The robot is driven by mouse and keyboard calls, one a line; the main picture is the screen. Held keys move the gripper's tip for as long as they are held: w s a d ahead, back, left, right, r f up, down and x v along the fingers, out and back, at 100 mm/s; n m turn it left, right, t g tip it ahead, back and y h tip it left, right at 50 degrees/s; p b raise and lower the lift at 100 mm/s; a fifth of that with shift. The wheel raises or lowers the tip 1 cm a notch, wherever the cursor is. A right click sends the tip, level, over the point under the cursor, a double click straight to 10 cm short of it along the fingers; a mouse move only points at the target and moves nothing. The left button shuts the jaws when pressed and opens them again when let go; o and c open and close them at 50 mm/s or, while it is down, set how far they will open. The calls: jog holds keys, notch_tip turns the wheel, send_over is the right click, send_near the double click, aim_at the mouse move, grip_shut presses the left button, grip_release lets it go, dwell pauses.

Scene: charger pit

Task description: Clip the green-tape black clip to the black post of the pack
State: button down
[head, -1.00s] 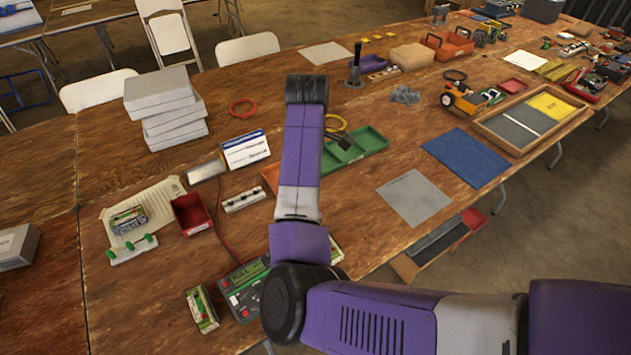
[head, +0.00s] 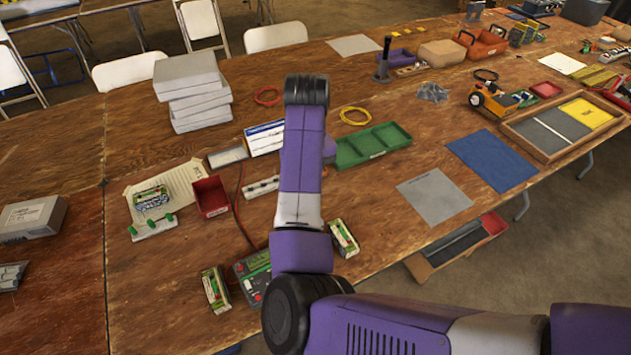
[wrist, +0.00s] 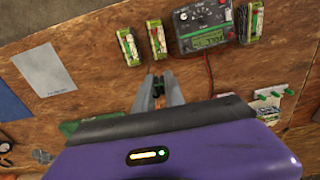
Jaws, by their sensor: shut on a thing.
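My gripper (wrist: 160,92) is shut on the green-tape black clip (wrist: 159,97), which shows small and dark with a bit of green between the fingers in the wrist view. It is held above the bare wood. In the head view my arm hides the clip and most of the gripper. Two green-and-white packs stand beyond the fingers in the wrist view, a left one (wrist: 128,46) and a right one (wrist: 156,39). Another pack (wrist: 250,22) stands beside the meter (wrist: 203,24), and it shows in the head view (head: 215,290). The black posts are too small to make out.
A green tray (head: 372,146) lies right of my arm. A red cable crosses the wood. The grey sheet (head: 435,196) area is clear.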

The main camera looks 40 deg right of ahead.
notch_tip(320, 180, down, 12)
jog(key=b, duration=0.4)
jog(key=shift+s+d, duration=0.1)
jog(key=shift+f, duration=0.3)
jog(key=shift+f+b, duration=1.4)
jog(key=shift+f, duration=1.85)
jog(key=shift+f+p, duration=0.25)
jog(key=shift+p, duration=0.75)
dwell(0.3)
jog(key=c, duration=1.3)
grip_release()
jog(key=shift+c, duration=0.2)
jog(key=shift+o, duration=0.2)
jog(key=shift+o, duration=0.9)
